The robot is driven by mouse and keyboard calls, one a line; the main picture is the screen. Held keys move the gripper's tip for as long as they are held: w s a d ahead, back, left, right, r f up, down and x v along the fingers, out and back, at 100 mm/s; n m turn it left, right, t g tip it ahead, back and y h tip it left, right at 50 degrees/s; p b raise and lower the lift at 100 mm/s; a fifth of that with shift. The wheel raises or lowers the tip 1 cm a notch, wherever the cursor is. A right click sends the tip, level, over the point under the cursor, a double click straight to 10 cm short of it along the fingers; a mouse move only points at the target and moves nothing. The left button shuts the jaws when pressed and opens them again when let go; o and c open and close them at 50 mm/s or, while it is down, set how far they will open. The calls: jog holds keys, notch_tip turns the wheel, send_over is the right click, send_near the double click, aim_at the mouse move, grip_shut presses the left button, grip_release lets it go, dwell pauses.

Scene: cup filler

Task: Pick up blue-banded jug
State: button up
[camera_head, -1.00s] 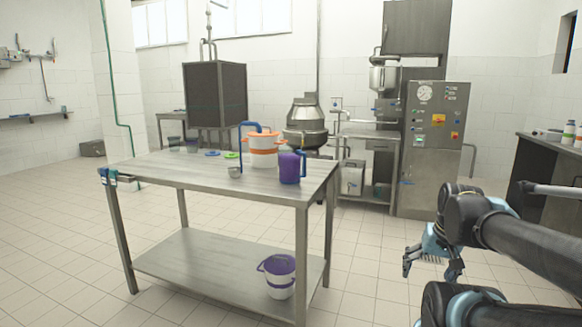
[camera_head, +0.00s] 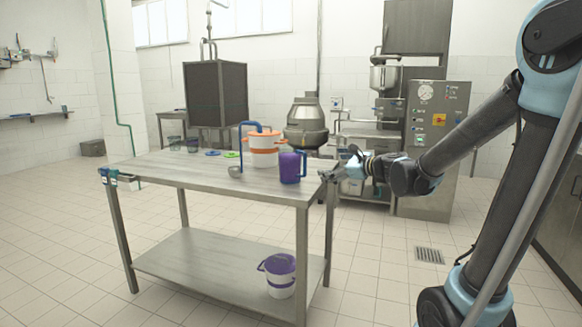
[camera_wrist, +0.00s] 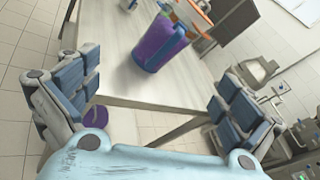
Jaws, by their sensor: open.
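A purple jug (camera_head: 290,168) with a blue handle stands upright near the right end of the steel table (camera_head: 190,177). In the wrist view, the jug (camera_wrist: 160,45) shows blue along its lower edge and sits ahead, between the two fingers in the picture but beyond them. My gripper (camera_head: 330,175) is at the table's right edge, about level with the top, to the right of the jug and apart from it. The gripper's padded fingers (camera_wrist: 150,100) are spread wide with nothing between them.
Close behind the jug stands a white pot with orange bands (camera_head: 264,148). A ladle with a blue handle (camera_head: 241,145) is left of it. Blue and green lids (camera_head: 213,153) lie farther left. A white-and-purple bucket (camera_head: 280,278) stands on the lower shelf. The table's front left is clear.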

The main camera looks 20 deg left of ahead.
jog(key=w+a+r+m+t+y, duration=0.1)
jog(key=w+a+r+m, duration=0.1)
jog(key=w+a+m, duration=0.3)
jog(key=m, duration=0.1)
send_near(293, 147)
jog(key=x, duration=0.4)
jog(key=shift+w+a+f, duration=0.25)
jog(key=shift+a, duration=0.05)
jog(key=shift+x, duration=2.65)
jog(key=shift+s, duration=0.1)
jog(key=c, duration=1.8)
jog(key=shift+c, duration=0.5)
jog(key=shift+r, duration=0.15)
